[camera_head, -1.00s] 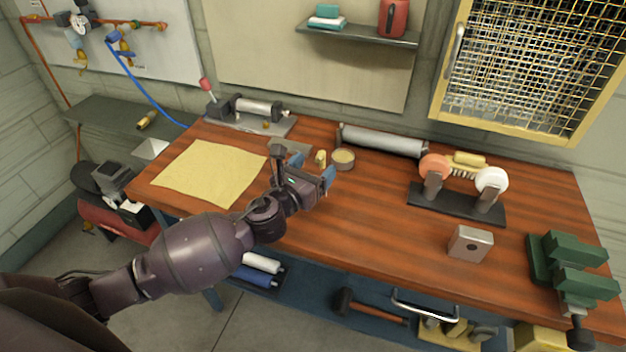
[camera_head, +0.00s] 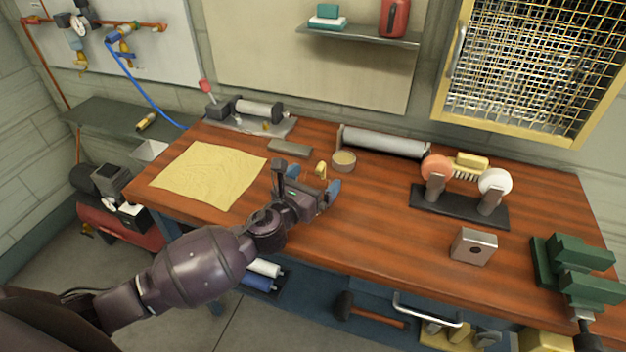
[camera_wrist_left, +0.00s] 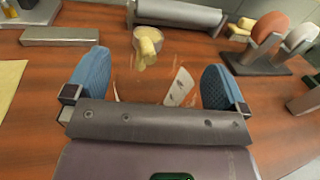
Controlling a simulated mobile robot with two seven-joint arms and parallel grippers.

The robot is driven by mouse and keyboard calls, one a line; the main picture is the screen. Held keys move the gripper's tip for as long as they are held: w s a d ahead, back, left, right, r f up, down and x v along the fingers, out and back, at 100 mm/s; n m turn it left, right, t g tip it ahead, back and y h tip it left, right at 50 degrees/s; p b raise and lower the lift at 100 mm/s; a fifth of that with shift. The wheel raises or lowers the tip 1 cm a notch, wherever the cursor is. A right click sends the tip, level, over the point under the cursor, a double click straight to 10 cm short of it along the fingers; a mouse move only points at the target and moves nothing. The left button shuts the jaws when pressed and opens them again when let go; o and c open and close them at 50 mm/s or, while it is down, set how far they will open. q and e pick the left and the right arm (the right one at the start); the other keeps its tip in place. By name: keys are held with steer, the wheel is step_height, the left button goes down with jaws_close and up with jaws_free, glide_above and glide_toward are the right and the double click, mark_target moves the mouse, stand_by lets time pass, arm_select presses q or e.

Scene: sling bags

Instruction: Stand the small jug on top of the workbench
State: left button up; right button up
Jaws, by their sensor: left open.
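The small jug seems to be a clear, see-through vessel with a yellow top (camera_head: 321,169). In the left wrist view its yellow top (camera_wrist_left: 148,46) and a pale label (camera_wrist_left: 180,87) show between my fingers. My left gripper (camera_head: 306,186) is open around the jug, with a blue-padded finger on each side; it also shows in the left wrist view (camera_wrist_left: 155,88). The jug is over the wooden workbench (camera_head: 365,215); its base is hidden, so I cannot tell whether it touches the top. My right gripper is not in view.
A round tin (camera_head: 343,161) and a grey roller (camera_head: 385,141) stand behind the jug. A grey block (camera_head: 289,148) and yellow cloth (camera_head: 208,175) lie to the left. A bench grinder (camera_head: 460,195) stands to the right. The bench's front middle is clear.

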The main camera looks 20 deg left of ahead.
arm_select(q)
steer(key=shift+s+r, duration=0.15)
steer(key=v, duration=1)
steer(key=shift+s+a, duration=0.1)
steer(key=shift+s, duration=0.2)
steer(key=shift+s+a, duration=0.15)
steer(key=shift+s, duration=0.4)
